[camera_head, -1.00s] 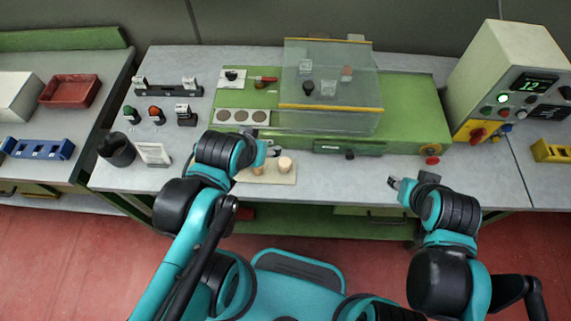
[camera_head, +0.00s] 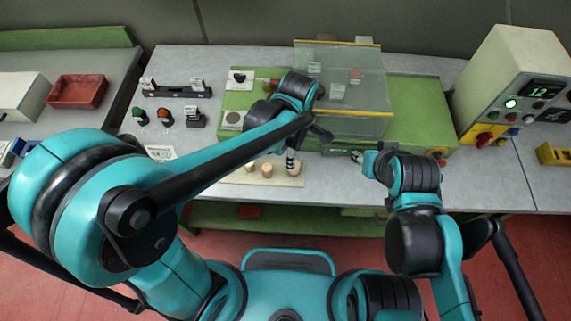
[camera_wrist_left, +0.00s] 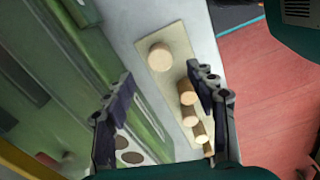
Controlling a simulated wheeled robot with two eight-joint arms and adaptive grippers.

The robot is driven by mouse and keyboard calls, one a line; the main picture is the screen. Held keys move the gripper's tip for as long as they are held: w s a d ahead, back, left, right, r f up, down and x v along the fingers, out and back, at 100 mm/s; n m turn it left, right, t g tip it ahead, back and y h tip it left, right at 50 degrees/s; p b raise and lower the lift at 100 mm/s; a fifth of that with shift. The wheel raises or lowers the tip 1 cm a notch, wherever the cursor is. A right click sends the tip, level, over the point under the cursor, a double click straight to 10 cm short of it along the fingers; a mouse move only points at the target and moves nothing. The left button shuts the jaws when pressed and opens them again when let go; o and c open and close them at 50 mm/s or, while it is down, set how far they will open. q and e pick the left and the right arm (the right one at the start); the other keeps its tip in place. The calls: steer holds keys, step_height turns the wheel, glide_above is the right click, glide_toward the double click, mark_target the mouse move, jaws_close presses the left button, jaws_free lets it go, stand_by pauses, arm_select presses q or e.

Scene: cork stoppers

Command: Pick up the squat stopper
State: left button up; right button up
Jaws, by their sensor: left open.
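Several pale cork stoppers stand on a beige board (camera_head: 232,179) at the bench's front. In the left wrist view the squat stopper (camera_wrist_left: 160,57) is the wide, short one, apart from a row of narrower stoppers (camera_wrist_left: 187,92). In the head view it appears to be the rightmost cork (camera_head: 293,168), partly covered by my left gripper (camera_head: 291,157). In the left wrist view my left gripper (camera_wrist_left: 158,75) is open and empty, its fingers pointing towards the squat stopper. My right gripper (camera_head: 371,161) is at the bench's front edge, right of the board; its fingers are unclear.
A green machine bed (camera_head: 415,110) with a clear cover (camera_head: 365,95) stands behind the board. A control box (camera_head: 515,85) stands at the right. Small coloured parts and a black rack (camera_head: 176,92) stand at the left. The bench between board and right gripper looks free.

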arm_select(q)
step_height(320, 180, down, 2)
steer(key=shift+f+b, duration=0.1)
steer(key=shift+b, duration=0.3)
step_height(320, 180, down, 6)
steer(key=shift+r+b, duration=0.2)
steer(key=shift+b, duration=1.05)
steer(key=shift+r, duration=0.1)
steer(key=c, duration=0.9)
